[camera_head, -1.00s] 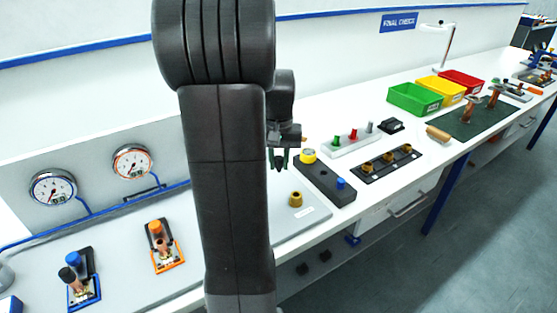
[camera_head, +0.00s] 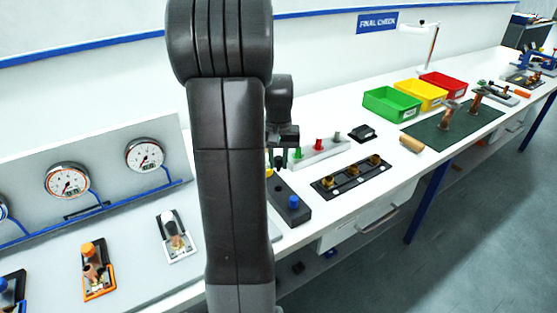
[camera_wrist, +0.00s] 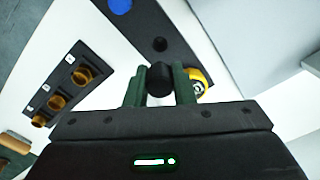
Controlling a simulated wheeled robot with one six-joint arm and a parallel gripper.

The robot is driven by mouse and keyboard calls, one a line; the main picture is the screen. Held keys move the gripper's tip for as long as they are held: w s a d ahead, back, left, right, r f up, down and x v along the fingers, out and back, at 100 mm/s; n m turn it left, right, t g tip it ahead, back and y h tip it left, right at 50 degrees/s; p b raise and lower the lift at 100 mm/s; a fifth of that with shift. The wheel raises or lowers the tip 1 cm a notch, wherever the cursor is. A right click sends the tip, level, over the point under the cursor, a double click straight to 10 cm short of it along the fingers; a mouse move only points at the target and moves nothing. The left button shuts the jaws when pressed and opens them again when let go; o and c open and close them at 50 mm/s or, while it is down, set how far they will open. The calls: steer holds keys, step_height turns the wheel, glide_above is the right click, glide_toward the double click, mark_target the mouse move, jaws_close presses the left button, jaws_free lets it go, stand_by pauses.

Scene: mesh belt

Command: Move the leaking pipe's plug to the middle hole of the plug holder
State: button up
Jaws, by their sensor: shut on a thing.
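My gripper (camera_wrist: 160,88) has green fingers shut on a black plug (camera_wrist: 160,80), seen in the wrist view. The dark plug holder (camera_wrist: 140,25) lies beyond it, with a blue plug (camera_wrist: 120,5) at one end and a yellow plug (camera_wrist: 197,80) at the other. Its middle hole (camera_wrist: 160,44) looks empty and shows just past the held plug. In the head view, the gripper (camera_head: 278,160) hangs over the back part of the holder (camera_head: 298,216), near the yellow plug (camera_head: 270,173). The blue plug (camera_head: 293,202) stands at the near end. My arm hides part of the holder.
A black plate with brass fittings (camera_head: 352,177) lies right of the holder. Behind it is a pale rack with coloured pegs (camera_head: 320,153). Pipe stands with an orange plug (camera_head: 88,249) and a white plug (camera_head: 168,216) are at left below gauges (camera_head: 67,182). White bench surface lies between.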

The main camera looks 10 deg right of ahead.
mark_target(278, 171)
steer(key=shift+r, duration=0.1)
steer(key=shift+f+b, duration=1.8)
steer(key=shift+f, duration=1.2)
steer(key=shift+f+b, duration=0.4)
steer(key=shift+f, duration=0.75)
steer(key=o, duration=1)
steer(key=shift+o, duration=0.2)
step_height(278, 171, up, 14)
steer(key=shift+f, duration=0.1)
